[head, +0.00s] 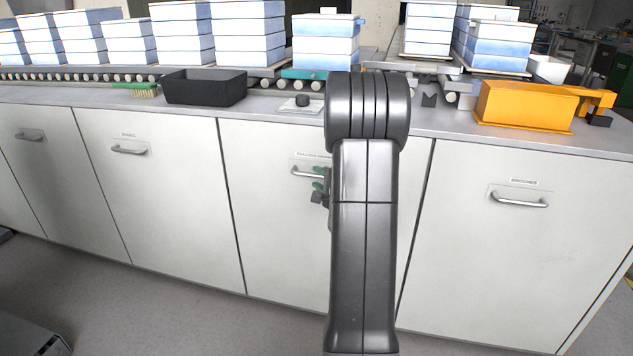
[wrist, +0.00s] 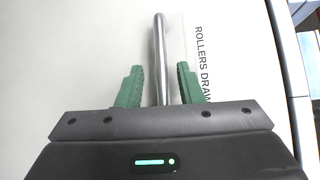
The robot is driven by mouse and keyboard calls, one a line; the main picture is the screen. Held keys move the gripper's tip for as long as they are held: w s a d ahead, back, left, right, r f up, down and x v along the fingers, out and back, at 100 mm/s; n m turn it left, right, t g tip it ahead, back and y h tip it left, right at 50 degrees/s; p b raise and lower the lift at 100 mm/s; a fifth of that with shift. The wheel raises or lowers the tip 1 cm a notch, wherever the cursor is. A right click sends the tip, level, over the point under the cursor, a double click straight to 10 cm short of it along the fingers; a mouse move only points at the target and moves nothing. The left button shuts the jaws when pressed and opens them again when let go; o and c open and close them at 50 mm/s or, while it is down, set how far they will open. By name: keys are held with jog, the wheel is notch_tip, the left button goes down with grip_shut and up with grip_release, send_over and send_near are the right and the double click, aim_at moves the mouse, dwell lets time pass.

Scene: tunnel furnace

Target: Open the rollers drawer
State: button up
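The rollers drawer (head: 270,215) is a white cabinet front below the counter, and it looks closed. Its label, reading "ROLLERS DRAW…" (wrist: 203,62), shows in the wrist view. Its metal bar handle (head: 303,172) is partly hidden behind my arm in the head view. In the wrist view the handle (wrist: 160,50) runs between the two green fingers of my gripper (wrist: 158,85). The fingers are apart, with a gap on each side of the bar. In the head view my gripper (head: 321,186) is at the handle, mostly hidden by my arm.
Neighbouring white fronts with handles stand left (head: 128,150) and right (head: 519,202). On the counter (head: 425,122) above are a black bin (head: 204,87), an orange box (head: 528,106), a brush (head: 146,89) and a roller conveyor with blue-white stacks. The grey floor (head: 200,310) in front looks clear.

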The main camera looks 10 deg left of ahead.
jog(key=shift+x, duration=1.1)
jog(key=shift+r, duration=0.1)
jog(key=shift+s, duration=0.1)
grip_shut()
